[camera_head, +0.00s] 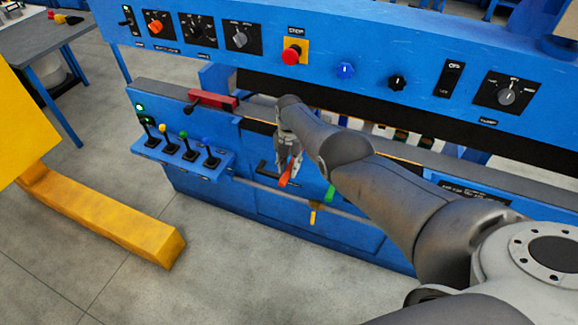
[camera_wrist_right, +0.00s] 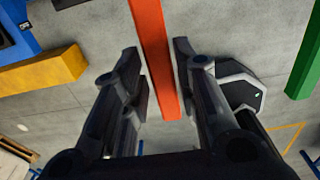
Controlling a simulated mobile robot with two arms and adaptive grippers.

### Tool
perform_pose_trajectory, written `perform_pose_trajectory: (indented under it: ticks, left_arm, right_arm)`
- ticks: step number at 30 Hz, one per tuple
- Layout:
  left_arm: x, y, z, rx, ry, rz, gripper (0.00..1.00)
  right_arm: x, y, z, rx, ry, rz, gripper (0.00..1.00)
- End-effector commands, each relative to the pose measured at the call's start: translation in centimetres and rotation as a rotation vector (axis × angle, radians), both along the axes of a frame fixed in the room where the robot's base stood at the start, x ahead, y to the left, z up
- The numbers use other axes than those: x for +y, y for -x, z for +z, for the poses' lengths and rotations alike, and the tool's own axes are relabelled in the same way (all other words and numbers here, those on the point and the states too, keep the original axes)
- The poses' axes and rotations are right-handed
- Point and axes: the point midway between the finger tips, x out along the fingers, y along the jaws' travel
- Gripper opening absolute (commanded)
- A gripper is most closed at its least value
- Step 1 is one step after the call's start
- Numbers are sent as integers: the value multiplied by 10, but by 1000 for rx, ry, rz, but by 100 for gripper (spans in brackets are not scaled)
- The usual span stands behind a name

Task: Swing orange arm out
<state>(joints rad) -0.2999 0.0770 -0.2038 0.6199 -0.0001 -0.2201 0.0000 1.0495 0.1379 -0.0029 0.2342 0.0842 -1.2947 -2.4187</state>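The orange arm (camera_head: 287,176) is a slim bar sticking out from the lower front of the blue panel, partly hidden by my right gripper (camera_head: 288,150). In the right wrist view the orange arm (camera_wrist_right: 154,50) comes down from the top, and its end lies between the two fingers of my right gripper (camera_wrist_right: 160,82). The fingers stand apart on either side of it. A narrow gap shows beside the bar, so I see no clear grip on it. My left gripper is not in view.
A green bar (camera_wrist_right: 306,60) stands right of the orange arm, and a yellow bar (camera_wrist_right: 45,80) lies to its left. Coloured levers (camera_head: 185,150) stick out on a blue shelf. A yellow frame foot (camera_head: 110,220) stands on the floor. The grey floor in front is clear.

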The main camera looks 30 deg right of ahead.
Motion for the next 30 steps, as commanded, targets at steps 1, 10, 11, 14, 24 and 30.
perform_pose_trajectory:
  ticks: [1,10,11,14,24,30]
  left_arm:
    - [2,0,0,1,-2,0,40]
    - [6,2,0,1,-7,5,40]
    - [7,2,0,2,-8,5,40]
    - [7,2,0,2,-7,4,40]
    - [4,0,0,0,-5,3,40]
    - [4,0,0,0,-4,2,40]
  right_arm:
    - [0,1,-1,1,0,0,39]
    - [1,1,-2,4,0,0,41]
    - [1,1,-1,4,0,0,41]
    - [0,1,0,3,0,0,41]
    - [0,1,21,2,1,1,41]
    - [-1,0,52,-1,2,0,41]
